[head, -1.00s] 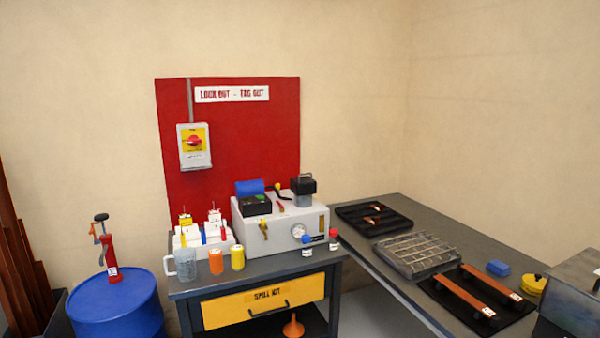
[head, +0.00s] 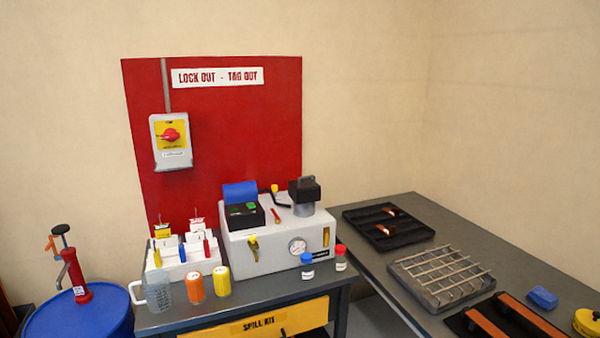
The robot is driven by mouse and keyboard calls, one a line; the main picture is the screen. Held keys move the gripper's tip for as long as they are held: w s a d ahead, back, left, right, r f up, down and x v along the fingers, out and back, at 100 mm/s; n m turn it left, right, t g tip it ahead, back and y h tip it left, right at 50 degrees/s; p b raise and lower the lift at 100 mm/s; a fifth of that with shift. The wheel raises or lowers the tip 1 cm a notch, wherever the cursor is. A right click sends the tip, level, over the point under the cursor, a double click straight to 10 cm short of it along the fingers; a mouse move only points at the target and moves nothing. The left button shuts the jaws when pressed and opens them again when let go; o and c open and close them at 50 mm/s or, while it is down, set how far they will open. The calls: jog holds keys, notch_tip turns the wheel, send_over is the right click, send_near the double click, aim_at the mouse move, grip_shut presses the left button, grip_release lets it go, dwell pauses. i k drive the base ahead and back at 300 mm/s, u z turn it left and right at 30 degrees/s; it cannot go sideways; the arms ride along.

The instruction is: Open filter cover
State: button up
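A white hydraulic unit (head: 262,245) stands on the grey bench. On its top right is a grey cylinder (head: 304,209) with a black handled cap (head: 304,190) seated on it, which looks like the filter cover. A black box (head: 243,216) with green buttons and a raised blue lid (head: 240,192) sits on the unit's top left. A yellow-handled lever (head: 281,194) and a small red part (head: 275,215) are between them. A round gauge (head: 297,246) is on the front. My gripper is not in view.
A jug (head: 156,291), an orange cup (head: 195,287), a yellow cup (head: 221,280) and two small bottles (head: 307,265) stand along the bench front. A white padlock rack (head: 182,255) is left of the unit. A side table (head: 380,265) holds a wire rack and trays.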

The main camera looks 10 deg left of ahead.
aim_at(304, 189)
jog(key=i, duration=0.4)
jog(key=u, duration=4.5)
jog(key=i, duration=0.1)
jog(key=z, duration=2.85)
jog(key=i, duration=0.6)
jog(key=u, duration=0.05)
jog(key=k, duration=0.3)
